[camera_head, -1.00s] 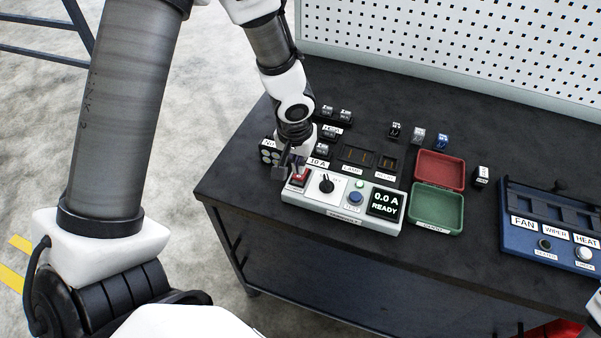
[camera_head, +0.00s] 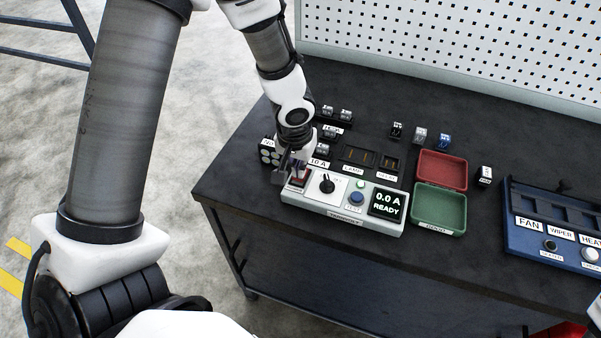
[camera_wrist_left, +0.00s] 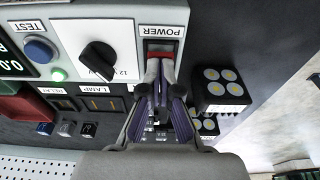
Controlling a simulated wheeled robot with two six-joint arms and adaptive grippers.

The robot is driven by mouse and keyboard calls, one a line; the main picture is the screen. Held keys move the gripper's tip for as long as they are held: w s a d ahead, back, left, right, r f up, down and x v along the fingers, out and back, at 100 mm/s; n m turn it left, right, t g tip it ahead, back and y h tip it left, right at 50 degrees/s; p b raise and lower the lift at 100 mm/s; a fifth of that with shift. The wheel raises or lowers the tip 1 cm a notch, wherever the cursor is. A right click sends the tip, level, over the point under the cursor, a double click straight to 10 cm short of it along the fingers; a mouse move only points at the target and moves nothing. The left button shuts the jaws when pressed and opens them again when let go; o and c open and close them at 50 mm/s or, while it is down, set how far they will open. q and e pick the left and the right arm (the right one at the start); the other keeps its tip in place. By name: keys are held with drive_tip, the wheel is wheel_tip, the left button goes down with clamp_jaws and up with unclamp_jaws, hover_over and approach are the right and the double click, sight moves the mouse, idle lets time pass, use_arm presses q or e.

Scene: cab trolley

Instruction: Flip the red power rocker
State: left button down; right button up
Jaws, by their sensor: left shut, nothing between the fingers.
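The red power rocker (camera_head: 298,180) sits at the left end of the grey tester panel (camera_head: 330,208). In the left wrist view the rocker (camera_wrist_left: 161,47) shows as a red strip in a dark recess beside the POWER label. My left gripper (camera_head: 291,167) is shut and empty, its fingertips right at the rocker. In the left wrist view the closed fingertips (camera_wrist_left: 160,72) cover part of the rocker; I cannot tell whether they touch it. The display (camera_head: 386,204) reads 0.0 A READY.
A black knob (camera_head: 327,184) and a blue button (camera_head: 356,198) lie right of the rocker. Red (camera_head: 442,168) and green (camera_head: 440,206) trays stand further right, then a blue panel (camera_head: 555,228). A battery-like black block (camera_wrist_left: 220,88) is close beside the fingers.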

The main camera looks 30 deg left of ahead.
use_arm(q)
drive_tip(key=shift+f, duration=0.25)
drive_tip(key=shift+r, duration=0.1)
wheel_tip(320, 180, up, 7)
drive_tip(key=p, duration=0.5)
drive_tip(key=shift+p, duration=0.3)
